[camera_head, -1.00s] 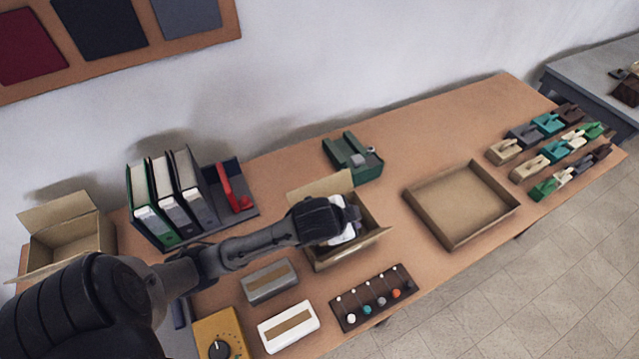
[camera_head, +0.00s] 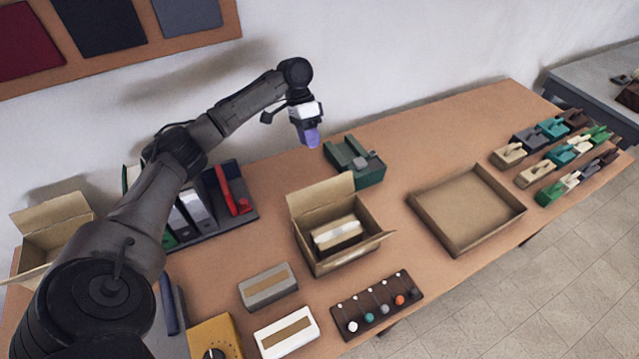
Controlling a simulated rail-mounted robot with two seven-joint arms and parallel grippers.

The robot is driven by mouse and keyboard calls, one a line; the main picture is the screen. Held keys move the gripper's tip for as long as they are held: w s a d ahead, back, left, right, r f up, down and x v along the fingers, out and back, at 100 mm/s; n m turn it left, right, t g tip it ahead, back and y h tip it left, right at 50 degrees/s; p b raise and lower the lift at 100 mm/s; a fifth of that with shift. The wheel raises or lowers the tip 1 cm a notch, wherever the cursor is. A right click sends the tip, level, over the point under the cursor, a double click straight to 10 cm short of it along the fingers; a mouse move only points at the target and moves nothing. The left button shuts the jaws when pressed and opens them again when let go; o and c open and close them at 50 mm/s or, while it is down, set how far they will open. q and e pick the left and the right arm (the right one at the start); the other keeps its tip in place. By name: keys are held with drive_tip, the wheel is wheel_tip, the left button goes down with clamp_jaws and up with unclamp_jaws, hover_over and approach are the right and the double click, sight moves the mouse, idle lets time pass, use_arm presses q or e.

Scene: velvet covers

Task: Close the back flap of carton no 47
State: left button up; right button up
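An open brown carton (camera_head: 312,254) stands mid-table. Its back flap (camera_head: 320,196) stands up, leaning back towards the wall, and its right flap (camera_head: 362,250) sticks outward. A pale package with a brown band (camera_head: 338,236) lies inside. No number is readable on it. My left gripper (camera_head: 310,136) is raised above and behind the carton, apart from the flap, pointing down. Its purple tip shows as one block, and I cannot see whether there is a gap between the fingers. My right gripper is out of view.
A green device (camera_head: 368,175) stands behind the carton and a shallow tray (camera_head: 432,224) to its right. Two packages (camera_head: 268,285) and a dark peg board (camera_head: 352,318) lie in front. Binders (camera_head: 198,208) stand left. Another open carton (camera_head: 60,236) is at far left.

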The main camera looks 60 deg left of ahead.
sight(320, 183)
use_arm(q)
drive_tip(key=shift+b+x, duration=0.8)
drive_tip(key=shift+x, duration=5.9)
clamp_jaws()
